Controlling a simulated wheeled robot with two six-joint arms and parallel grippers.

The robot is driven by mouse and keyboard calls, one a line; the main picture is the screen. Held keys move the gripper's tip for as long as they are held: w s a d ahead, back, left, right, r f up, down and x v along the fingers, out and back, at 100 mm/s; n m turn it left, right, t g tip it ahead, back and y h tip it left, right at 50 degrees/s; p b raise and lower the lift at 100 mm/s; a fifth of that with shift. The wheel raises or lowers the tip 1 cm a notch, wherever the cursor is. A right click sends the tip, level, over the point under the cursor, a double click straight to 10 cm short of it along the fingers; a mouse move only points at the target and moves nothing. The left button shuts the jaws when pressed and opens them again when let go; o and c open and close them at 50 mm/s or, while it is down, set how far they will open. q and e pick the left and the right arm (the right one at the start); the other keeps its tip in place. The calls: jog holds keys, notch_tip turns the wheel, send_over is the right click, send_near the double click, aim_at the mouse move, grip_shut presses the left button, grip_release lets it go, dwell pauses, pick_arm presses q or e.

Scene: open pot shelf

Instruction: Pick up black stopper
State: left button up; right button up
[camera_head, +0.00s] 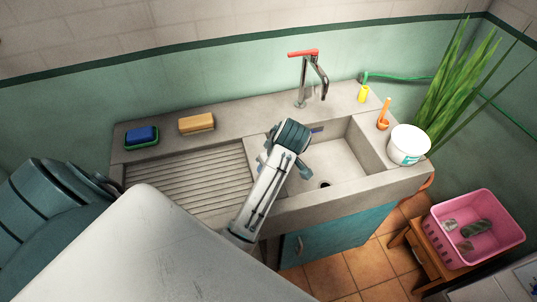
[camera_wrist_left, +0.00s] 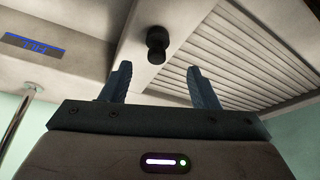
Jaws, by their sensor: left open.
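The black stopper (camera_wrist_left: 157,44) is a small dark knob on the grey ledge beside the ribbed drainboard. It shows in the left wrist view, ahead of the fingertips and roughly in line with the gap between them. My left gripper (camera_wrist_left: 160,84) is open and empty, and it is apart from the stopper. In the head view my left arm reaches over the sink's middle. No stopper shows there; my arm probably hides it. My right gripper is not in view.
The ribbed drainboard (camera_head: 190,180) lies left of the basin (camera_head: 335,165). A red-handled faucet (camera_head: 302,75) stands behind. A blue-green sponge (camera_head: 141,136) and tan block (camera_head: 197,122) lie on the back ledge. A white tub (camera_head: 407,146) stands at the right corner, near an orange scoop (camera_head: 384,117).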

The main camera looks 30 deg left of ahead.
pick_arm(q)
jog(key=shift+x, duration=0.95)
jog(key=shift+w+a+f+p, duration=0.1)
jog(key=shift+w+f+p, duration=0.05)
jog(key=shift+f+p, duration=0.15)
jog(key=p+x, duration=0.1)
jog(key=x, duration=0.1)
jog(key=p+x, duration=0.1)
jog(key=x, duration=0.1)
jog(key=shift+d+f, duration=0.2)
jog(key=shift+a+f, duration=0.1)
jog(key=shift+f, duration=0.25)
jog(key=shift+w, duration=0.1)
jog(key=shift+c, duration=0.8)
jog(key=c, duration=0.7)
jog(key=shift+c, duration=0.9)
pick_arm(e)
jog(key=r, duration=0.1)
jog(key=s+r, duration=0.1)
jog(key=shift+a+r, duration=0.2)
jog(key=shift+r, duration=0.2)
pick_arm(q)
jog(key=shift+r, duration=0.1)
